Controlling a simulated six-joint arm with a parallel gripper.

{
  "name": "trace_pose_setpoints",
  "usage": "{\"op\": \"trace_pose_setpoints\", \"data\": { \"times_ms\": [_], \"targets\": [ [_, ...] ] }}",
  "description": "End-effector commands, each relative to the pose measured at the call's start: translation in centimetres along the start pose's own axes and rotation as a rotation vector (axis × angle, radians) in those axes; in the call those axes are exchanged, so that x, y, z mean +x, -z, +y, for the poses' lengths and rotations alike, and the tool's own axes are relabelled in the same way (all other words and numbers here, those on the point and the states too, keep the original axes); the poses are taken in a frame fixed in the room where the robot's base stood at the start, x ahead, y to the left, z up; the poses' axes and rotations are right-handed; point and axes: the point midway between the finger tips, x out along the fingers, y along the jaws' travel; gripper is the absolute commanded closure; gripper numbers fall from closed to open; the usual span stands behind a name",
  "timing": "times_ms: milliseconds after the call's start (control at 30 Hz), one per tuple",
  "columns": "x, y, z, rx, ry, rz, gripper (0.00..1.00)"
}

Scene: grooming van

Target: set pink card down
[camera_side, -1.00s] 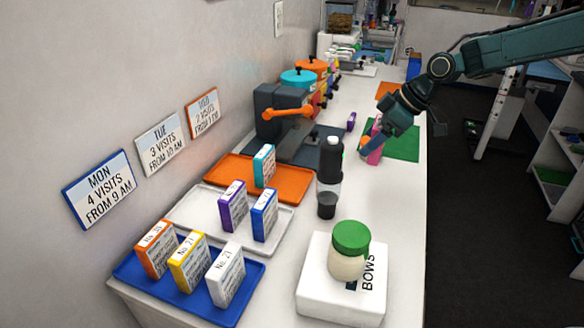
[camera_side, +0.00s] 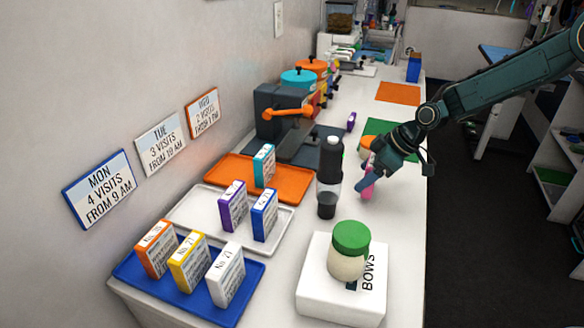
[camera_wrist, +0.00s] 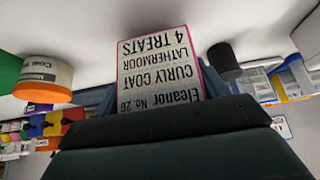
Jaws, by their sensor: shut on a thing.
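The pink card (camera_side: 367,187) is in my gripper (camera_side: 369,171), which is shut on it above the white counter, right of the dark cup. In the wrist view the card (camera_wrist: 160,70) reads upside down: Eleanor No. 26, curly coat, Lathermoor, 4 treats. The blue tray (camera_side: 196,303) holds orange, yellow and white cards. The white tray (camera_side: 190,214) holds a purple card (camera_side: 233,206) and a blue card (camera_side: 264,214). The orange tray (camera_side: 228,170) holds a teal card (camera_side: 264,166). I cannot tell whether the pink card touches the counter.
A green-lidded jar (camera_side: 348,258) stands on a white box (camera_side: 322,296) in front. An orange-lidded jar (camera_wrist: 44,76) is close by. Wall signs include MON, 4 visits (camera_side: 99,188).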

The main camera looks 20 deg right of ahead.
Motion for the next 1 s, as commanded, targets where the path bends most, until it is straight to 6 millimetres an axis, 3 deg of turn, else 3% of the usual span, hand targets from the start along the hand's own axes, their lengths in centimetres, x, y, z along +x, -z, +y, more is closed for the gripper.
{"op": "trace_pose_setpoints", "data": {
  "times_ms": [167, 633, 667, 733, 1000],
  "targets": [
    [1.4, -0.9, 0.0, -0.001, 0.0, 0.0, 0.5],
    [1.8, -1.1, 0.0, 0.0, -0.001, 0.0, 0.5],
    [1.7, -1.1, 0.0, 0.0, -0.001, 0.0, 0.22],
    [1.7, -1.1, 0.0, 0.0, -0.001, 0.0, 0.08],
    [1.7, -1.1, 0.0, 0.0, -0.001, 0.001, 0.06]
  ]
}}
